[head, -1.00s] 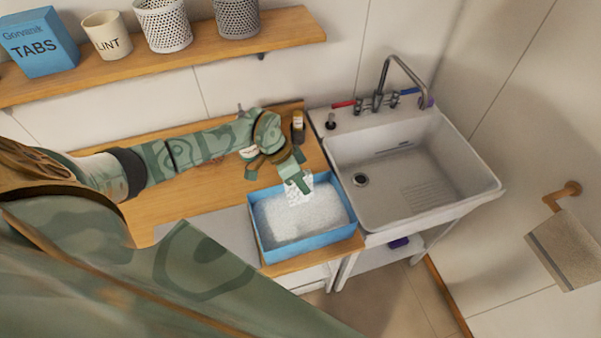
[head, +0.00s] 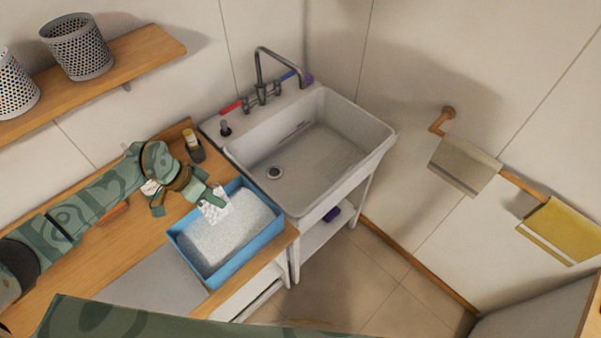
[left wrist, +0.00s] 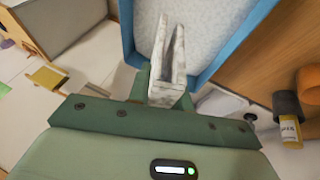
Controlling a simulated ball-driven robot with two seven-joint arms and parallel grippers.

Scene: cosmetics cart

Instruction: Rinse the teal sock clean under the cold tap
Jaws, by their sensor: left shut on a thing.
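My left gripper (head: 211,200) is shut on a white, speckled, foam-covered thing (head: 215,209) at the back of the blue tub. It looks like the sock under suds, but no teal shows. In the left wrist view the thing (left wrist: 166,60) sticks out from between the fingers as a folded, whitish V over the tub. The blue tub (head: 221,273) is full of white foam. The white sink (head: 320,165) stands right of the tub, and its basin looks empty. The grey tap (head: 258,62) has a red handle (head: 231,106) and a blue handle (head: 288,75). No running water shows. My right gripper is out of view.
A shelf with perforated baskets (head: 77,47) hangs at upper left. Beige (head: 465,165) and yellow (head: 555,228) towels hang on the right wall. The tub's rim lies close to the sink.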

